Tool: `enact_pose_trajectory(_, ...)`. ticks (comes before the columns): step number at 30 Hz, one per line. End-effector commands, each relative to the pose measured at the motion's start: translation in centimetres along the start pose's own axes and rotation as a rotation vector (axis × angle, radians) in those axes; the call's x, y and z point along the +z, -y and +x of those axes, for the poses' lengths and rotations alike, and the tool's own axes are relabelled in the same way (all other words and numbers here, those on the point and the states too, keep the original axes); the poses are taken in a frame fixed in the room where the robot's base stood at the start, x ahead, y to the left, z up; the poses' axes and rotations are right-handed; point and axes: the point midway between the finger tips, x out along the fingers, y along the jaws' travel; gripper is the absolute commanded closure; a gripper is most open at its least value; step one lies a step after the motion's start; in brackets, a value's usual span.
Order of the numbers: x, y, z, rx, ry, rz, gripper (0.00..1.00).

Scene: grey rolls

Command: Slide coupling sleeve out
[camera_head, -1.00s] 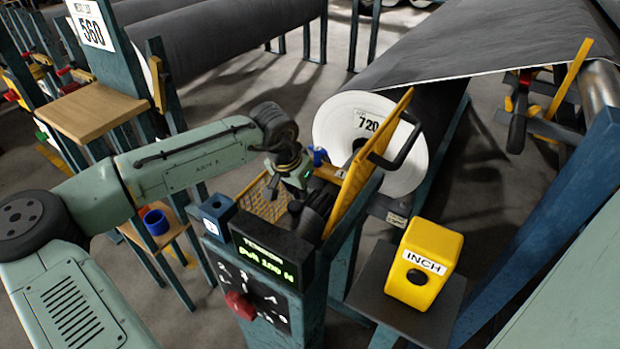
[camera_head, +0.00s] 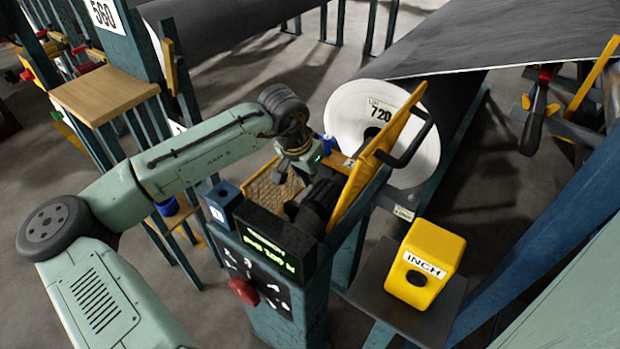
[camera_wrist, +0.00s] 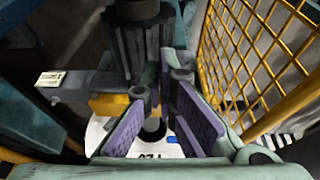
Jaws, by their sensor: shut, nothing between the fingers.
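A dark ribbed cylinder (camera_head: 318,205), which looks like the coupling sleeve, sits on the stand between the yellow mesh guard (camera_head: 262,192) and a yellow plate with a black handle (camera_head: 380,150). It also shows at the top of the wrist view (camera_wrist: 140,45), upright in the picture. My gripper (camera_head: 308,170) is just above and behind it, empty. In the wrist view my gripper (camera_wrist: 161,88) has its purple-padded fingers below the ribbed cylinder; contact cannot be told. The white roll end marked 720 (camera_head: 350,115) is beyond, its dark core hole (camera_wrist: 153,130) showing between the fingers.
A console (camera_head: 275,240) with a green display and red knob stands in front. A yellow INCH box (camera_head: 425,265) is on a dark shelf at right. The mesh guard (camera_wrist: 255,60) rises close at the right of my fingers. A wooden shelf (camera_head: 110,92) is at left.

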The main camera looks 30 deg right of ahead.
Motion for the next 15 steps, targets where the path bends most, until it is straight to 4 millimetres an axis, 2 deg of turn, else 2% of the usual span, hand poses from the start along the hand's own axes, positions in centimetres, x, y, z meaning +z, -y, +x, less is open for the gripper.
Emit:
enact_pose_trajectory(1, 0.1, 0.2, -1.3, -0.004, -0.004, -0.002, 1.00)
enact_pose_trajectory(6, 0.1, 0.2, -5.0, -0.004, -0.004, -0.002, 1.00)
enact_pose_trajectory(10, 0.1, 0.2, -7.0, -0.004, -0.003, -0.002, 1.00)
enact_pose_trajectory(15, 0.1, 0.1, -8.3, -0.003, -0.002, -0.002, 1.00)
